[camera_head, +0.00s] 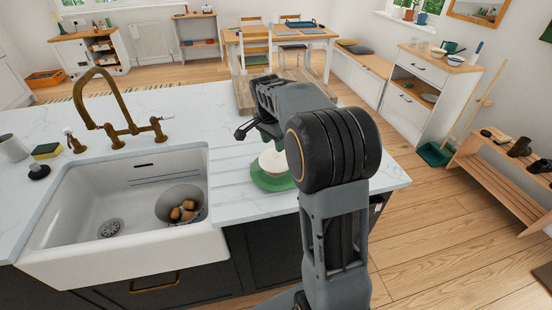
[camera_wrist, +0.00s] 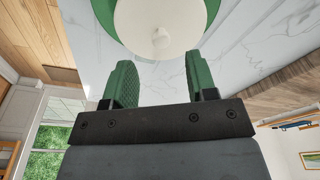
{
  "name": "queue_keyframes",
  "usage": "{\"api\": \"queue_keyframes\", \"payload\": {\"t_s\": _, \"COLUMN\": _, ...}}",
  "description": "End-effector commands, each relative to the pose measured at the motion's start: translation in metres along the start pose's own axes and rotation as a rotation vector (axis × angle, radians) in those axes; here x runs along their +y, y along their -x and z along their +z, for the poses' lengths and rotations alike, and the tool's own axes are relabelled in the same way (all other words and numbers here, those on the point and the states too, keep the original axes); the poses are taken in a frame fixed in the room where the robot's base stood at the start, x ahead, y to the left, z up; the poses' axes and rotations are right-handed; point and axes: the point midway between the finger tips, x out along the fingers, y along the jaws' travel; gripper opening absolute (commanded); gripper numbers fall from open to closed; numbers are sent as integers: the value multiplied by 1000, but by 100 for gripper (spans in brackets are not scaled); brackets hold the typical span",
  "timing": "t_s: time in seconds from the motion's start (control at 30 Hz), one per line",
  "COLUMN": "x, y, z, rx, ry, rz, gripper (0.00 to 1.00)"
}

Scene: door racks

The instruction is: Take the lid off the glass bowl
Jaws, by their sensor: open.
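A white rounded lid (camera_head: 273,161) with a small knob sits over a green dish or plate (camera_head: 272,183) on the marble worktop, right of the sink. I cannot make out glass. In the wrist view the lid (camera_wrist: 150,18) shows at the top, its knob pointing towards my gripper, with a green rim (camera_wrist: 212,10) around it. My gripper (camera_wrist: 159,64) is open, its two green fingers apart with nothing between them. The knob lies just beyond the fingertips, roughly in line with the gap. In the head view my gripper (camera_head: 246,130) is above and left of the lid, partly hidden by my arm.
The white sink (camera_head: 75,200) on the left holds a grey colander (camera_head: 181,205) with several potatoes. A brass tap (camera_head: 115,110) stands behind it. A wooden board (camera_head: 243,98) lies at the back of the worktop. The marble beside the dish is clear.

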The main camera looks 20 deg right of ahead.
Motion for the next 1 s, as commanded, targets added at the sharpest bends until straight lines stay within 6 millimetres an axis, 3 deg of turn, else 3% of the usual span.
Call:
{"api": "queue_keyframes", "payload": {"t_s": 0.4, "x": -1, "y": -47, "z": -1, "rx": 0, "ry": 1, "rz": 2, "gripper": 52}}
{"api": "queue_keyframes", "payload": {"t_s": 0.7, "x": -1, "y": -51, "z": -1, "rx": 0, "ry": 1, "rz": 1, "gripper": 52}}
{"api": "queue_keyframes", "payload": {"t_s": 1.0, "x": -1, "y": -51, "z": -1, "rx": 0, "ry": 1, "rz": 1, "gripper": 24}}
